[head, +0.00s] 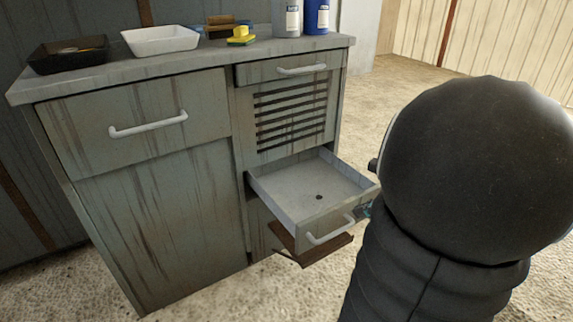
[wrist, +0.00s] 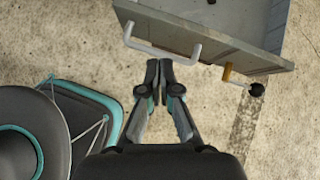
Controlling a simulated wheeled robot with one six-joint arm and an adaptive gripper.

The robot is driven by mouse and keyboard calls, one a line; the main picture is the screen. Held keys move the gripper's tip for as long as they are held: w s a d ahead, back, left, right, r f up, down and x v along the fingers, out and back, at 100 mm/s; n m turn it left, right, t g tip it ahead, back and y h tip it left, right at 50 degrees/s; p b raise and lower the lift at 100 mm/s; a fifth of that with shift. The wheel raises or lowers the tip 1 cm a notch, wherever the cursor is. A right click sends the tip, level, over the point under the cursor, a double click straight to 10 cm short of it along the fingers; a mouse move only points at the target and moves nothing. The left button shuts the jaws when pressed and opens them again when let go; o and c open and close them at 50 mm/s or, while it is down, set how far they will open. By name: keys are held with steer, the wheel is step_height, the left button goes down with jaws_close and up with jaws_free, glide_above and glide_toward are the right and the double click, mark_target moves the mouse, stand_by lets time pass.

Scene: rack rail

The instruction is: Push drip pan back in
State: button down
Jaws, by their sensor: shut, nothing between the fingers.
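The drip pan (head: 305,188) is a shallow grey drawer sticking out of the lower right of the cabinet (head: 150,210), with a dark spot on its floor. Its front carries a white bar handle (head: 331,230). In the wrist view the pan's front (wrist: 215,30) is at the top, and its handle (wrist: 160,50) lies just above my fingertips. My gripper (wrist: 159,65) is shut and empty, close to the handle; I cannot tell whether it touches. In the head view my arm hides the gripper almost wholly.
A brown board (head: 312,252) juts out below the pan. A small dark knob on a brass stem (wrist: 255,88) sticks out from the pan's front. The cabinet top holds a black tray (head: 68,55), a white tray (head: 160,40), a yellow sponge (head: 241,36) and bottles (head: 315,16). Bare floor lies right.

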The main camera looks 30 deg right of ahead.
steer(key=s+d+f+m+t+h, duration=0.1)
steer(key=s+d+f+m+h, duration=0.2)
steer(key=d, duration=0.5)
steer(key=m+y+b, duration=0.1)
steer(key=b, duration=0.1)
glide_toward(351, 205)
steer(key=x, duration=0.5)
steer(key=shift+s+f, duration=0.1)
steer(key=shift+f, duration=0.5)
steer(key=shift+w, duration=0.6)
